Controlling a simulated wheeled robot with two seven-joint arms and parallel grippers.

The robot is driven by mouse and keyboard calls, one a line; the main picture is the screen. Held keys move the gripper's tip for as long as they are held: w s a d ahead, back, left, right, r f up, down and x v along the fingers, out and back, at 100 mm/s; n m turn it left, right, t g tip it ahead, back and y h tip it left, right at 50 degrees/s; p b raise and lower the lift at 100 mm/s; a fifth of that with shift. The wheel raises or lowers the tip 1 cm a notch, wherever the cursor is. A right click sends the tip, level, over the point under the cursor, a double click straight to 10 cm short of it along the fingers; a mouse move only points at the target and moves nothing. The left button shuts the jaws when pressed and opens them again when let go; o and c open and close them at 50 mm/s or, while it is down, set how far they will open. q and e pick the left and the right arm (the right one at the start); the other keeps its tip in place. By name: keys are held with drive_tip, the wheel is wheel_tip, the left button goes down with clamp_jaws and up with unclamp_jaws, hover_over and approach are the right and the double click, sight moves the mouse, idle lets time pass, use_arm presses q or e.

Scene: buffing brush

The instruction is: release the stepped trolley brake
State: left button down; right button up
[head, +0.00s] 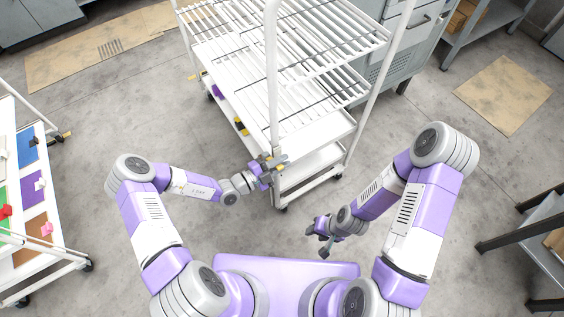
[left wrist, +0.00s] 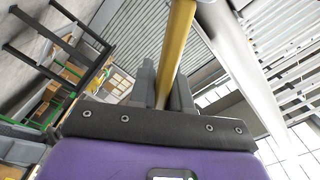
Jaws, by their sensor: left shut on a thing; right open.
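The white wire-shelf trolley (head: 275,60) stands in front of me on small casters. My left gripper (head: 272,165) is at its near left corner post, low down, and is shut on a yellow bar. In the left wrist view the yellow bar (left wrist: 176,45) runs up between the two dark fingers (left wrist: 162,88). I cannot tell whether the bar is the trolley's brake lever. A small yellow piece also sticks out at the trolley's far left side (head: 192,77). My right gripper (head: 323,240) is open and empty, low over the floor, apart from the trolley.
Another white trolley (head: 48,260) with coloured panels stands at the left. Grey cabinets (head: 415,45) stand behind the trolley. A dark-legged table (head: 545,225) is at the right. Flat cardboard (head: 503,95) lies on the floor.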

idle(0.3)
use_arm(q)
drive_tip(key=c, duration=1.2)
unclamp_jaws()
drive_tip(key=shift+o, duration=0.2)
drive_tip(key=p+v, duration=0.1)
drive_tip(key=v, duration=0.6)
drive_tip(key=shift+s+a, duration=0.2)
drive_tip(key=shift+a, duration=0.05)
